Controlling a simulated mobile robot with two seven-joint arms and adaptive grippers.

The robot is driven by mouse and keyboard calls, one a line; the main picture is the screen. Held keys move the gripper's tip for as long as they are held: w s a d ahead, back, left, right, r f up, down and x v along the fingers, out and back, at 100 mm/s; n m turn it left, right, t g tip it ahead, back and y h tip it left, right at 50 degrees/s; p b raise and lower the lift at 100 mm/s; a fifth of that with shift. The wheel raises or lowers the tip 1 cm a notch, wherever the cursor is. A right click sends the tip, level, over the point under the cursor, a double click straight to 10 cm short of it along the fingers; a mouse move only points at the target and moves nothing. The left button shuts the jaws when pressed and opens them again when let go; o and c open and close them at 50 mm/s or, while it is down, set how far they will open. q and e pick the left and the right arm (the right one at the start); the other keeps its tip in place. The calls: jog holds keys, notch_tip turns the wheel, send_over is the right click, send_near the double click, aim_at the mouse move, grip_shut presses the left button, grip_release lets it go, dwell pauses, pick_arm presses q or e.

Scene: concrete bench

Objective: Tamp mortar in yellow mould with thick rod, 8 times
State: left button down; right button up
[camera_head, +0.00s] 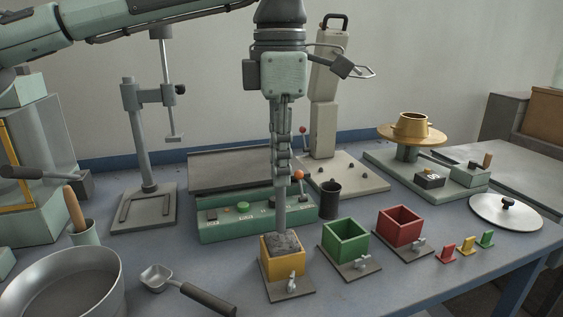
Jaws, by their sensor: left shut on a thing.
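The yellow mould (282,267) stands on its dark base plate near the front middle of the bench. Grey mortar (286,243) shows at its top. My left gripper (282,165) comes down from above and is shut on a thick grey rod (280,213). The rod is upright over the mould, and its lower end meets the mortar; I cannot tell how deep it goes. My right gripper is not in view.
A green mould (345,243) and a red mould (399,228) stand to the right. A green machine (240,222) is close behind the rod, with a dark cup (330,201) beside it. A scoop (158,277) and a metal bowl (62,284) lie at left.

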pick_arm(q)
jog(key=f, duration=0.3)
jog(key=shift+s+a+f, duration=0.15)
jog(key=shift+a+f, duration=0.2)
jog(key=shift+w+d+r, duration=0.1)
jog(key=shift+d+r, duration=0.15)
jog(key=shift+r, duration=0.7)
jog(key=shift+w+d+r, duration=0.1)
jog(key=shift+d+r, duration=0.1)
jog(key=shift+r, duration=0.7)
